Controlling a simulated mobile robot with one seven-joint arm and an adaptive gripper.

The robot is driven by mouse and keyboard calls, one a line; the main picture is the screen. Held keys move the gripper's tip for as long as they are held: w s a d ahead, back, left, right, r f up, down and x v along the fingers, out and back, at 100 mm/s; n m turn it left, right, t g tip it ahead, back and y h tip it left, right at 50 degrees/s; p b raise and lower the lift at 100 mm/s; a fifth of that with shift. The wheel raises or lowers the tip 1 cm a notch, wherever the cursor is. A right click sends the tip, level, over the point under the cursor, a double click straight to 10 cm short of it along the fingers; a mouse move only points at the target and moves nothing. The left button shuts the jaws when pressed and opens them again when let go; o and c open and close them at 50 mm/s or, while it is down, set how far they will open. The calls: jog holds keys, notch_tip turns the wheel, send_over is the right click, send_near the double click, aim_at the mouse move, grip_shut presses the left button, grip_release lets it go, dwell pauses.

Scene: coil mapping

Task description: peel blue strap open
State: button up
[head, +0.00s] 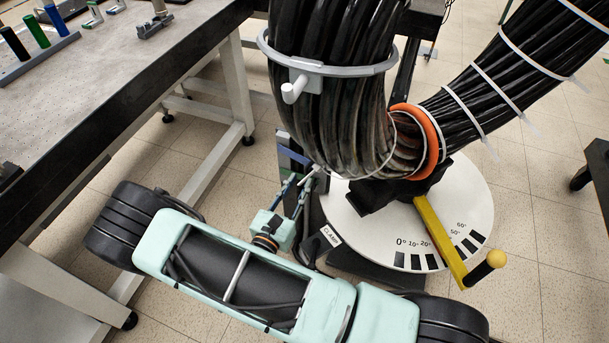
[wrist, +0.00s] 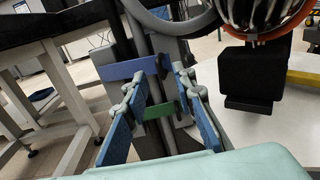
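The blue strap (wrist: 122,69) runs across a dark upright post in the wrist view, just beyond and above my left fingertip. In the head view the blue strap (head: 293,156) is a short band behind my gripper, beside the big cable bundle. My gripper (wrist: 161,88) is open, with its two blue-padded fingers apart and nothing visibly held. In the head view my gripper (head: 304,190) points at the post. I cannot tell whether a fingertip touches the blue strap. A green strap (wrist: 153,112) shows lower, between the fingers.
The black cable bundle (head: 335,90) with a grey ring (head: 375,69) hangs above the white angle-marked turntable (head: 455,196). A yellow lever (head: 440,240) sticks out from it. A workbench (head: 110,80) stands on the left. Tiled floor lies between.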

aim_at(306, 171)
jog(key=shift+x, duration=2.15)
jog(key=shift+c, duration=0.5)
grip_shut()
jog(key=shift+a, duration=0.1)
